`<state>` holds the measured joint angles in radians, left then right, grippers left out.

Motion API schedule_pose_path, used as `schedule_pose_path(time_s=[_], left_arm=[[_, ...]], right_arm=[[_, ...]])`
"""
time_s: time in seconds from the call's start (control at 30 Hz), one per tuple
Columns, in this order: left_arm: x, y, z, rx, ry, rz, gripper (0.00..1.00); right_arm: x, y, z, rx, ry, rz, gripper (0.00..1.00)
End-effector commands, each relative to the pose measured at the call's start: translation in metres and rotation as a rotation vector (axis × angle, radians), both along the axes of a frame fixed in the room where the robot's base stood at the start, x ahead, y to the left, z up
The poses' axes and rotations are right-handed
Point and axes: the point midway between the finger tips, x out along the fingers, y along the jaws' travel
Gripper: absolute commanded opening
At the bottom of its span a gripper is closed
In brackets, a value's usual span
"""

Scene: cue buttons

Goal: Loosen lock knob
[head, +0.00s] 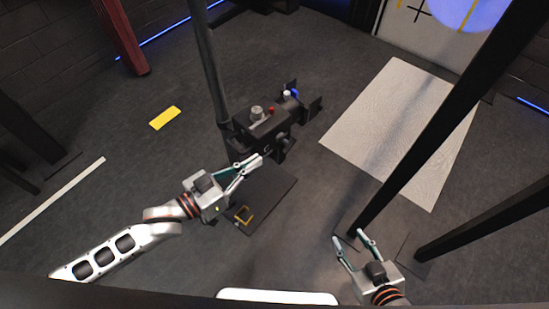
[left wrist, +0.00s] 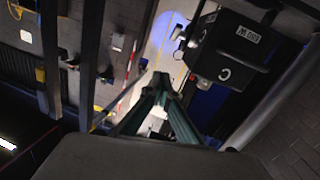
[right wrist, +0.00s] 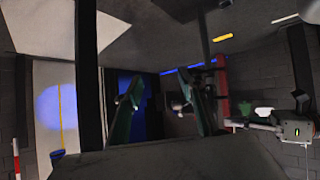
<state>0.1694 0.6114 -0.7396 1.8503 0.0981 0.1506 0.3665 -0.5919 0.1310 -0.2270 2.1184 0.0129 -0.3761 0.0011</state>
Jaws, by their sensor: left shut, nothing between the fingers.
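A black control box (head: 262,131) is fixed to a dark post and carries a silver knob (head: 257,112), a red button (head: 271,110), and a white knob (head: 287,93) beside a blue part (head: 295,92). I cannot tell which part is the lock knob. My left gripper (head: 259,160) is shut and empty, just in front of the box's lower near side. In the left wrist view the box (left wrist: 232,48) shows at upper right with white lettering, apart from the fingertips (left wrist: 162,82). My right gripper (head: 349,236) is open and empty, low and right of the box.
The dark post (head: 208,65) rises behind the box. Slanting black beams (head: 440,120) stand on the right. A pale floor panel (head: 400,130) and a yellow strip (head: 165,118) lie on open floor.

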Motion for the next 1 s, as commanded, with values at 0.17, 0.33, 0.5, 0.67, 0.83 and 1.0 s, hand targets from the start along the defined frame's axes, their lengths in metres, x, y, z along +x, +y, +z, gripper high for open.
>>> schedule_pose_path(time_s=[0.17,0.33,0.5,0.67,0.83,1.0], left_arm=[[-0.007,0.017,-0.005,0.156,-0.012,0.025,0.00],[-0.004,0.014,-0.015,0.180,-0.005,0.028,0.00],[0.015,-0.004,-0.021,0.177,-0.003,0.028,0.00],[0.037,-0.027,-0.026,0.176,-0.002,0.027,0.00],[0.060,-0.049,-0.032,0.177,-0.002,0.027,0.00],[0.070,-0.059,-0.055,0.177,0.004,0.027,0.00]], right_arm=[[-0.003,-0.027,-0.001,-0.093,0.022,0.003,0.40],[-0.007,-0.031,-0.008,-0.106,0.034,0.004,0.40],[-0.006,-0.029,-0.009,-0.102,0.032,0.007,0.40],[-0.005,-0.027,-0.009,-0.099,0.027,0.010,0.40],[-0.003,-0.026,-0.010,-0.096,0.023,0.012,0.40],[-0.002,-0.023,-0.012,-0.092,0.019,0.017,0.40]])
